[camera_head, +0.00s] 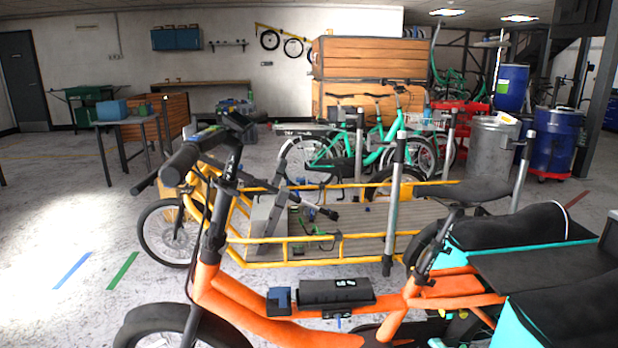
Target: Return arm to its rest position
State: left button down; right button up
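Neither of my arms nor grippers can be made out in the head view. An orange cargo bike (262,322) stands closest, with black handlebar grips (182,163) at the left and a black saddle (462,191) at the right. A black battery-like block (336,292) sits on its frame, with a small blue part (279,300) at its left end. Behind it stands a yellow-framed cargo bike (290,249) with a wooden deck (356,222). Small green and blue items lie on the deck's left part, too small to tell.
Teal bikes (377,152) stand among grey posts behind the yellow bike. Stacked wooden crates (368,58), blue barrels (511,88) and a grey bin (490,149) stand farther back. A grey table (126,122) stands at left. Open floor (60,215) lies at left, with blue and green stripes.

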jog(key=s+a+r+m+g+p, duration=0.4)
jog(key=s+a+m+g+p, duration=0.35)
jog(key=a+p, duration=0.75)
pick_arm(q)
notch_tip(320, 180, up, 24)
jog(key=p, duration=0.6)
jog(key=shift+r+p, duration=0.25)
jog(key=shift+p, duration=0.05)
pick_arm(e)
jog(key=s+f+m+g, duration=0.2)
jog(key=s+m, duration=0.4)
jog(key=s, duration=0.4)
jog(key=s+f+m+g+h, duration=0.1)
jog(key=s+m+g, duration=0.4)
jog(key=s, duration=0.5)
jog(key=shift+f+m, duration=0.8)
jog(key=shift+m, duration=0.45)
jog(key=shift+a+g, duration=0.1)
jog(key=shift+g, duration=0.15)
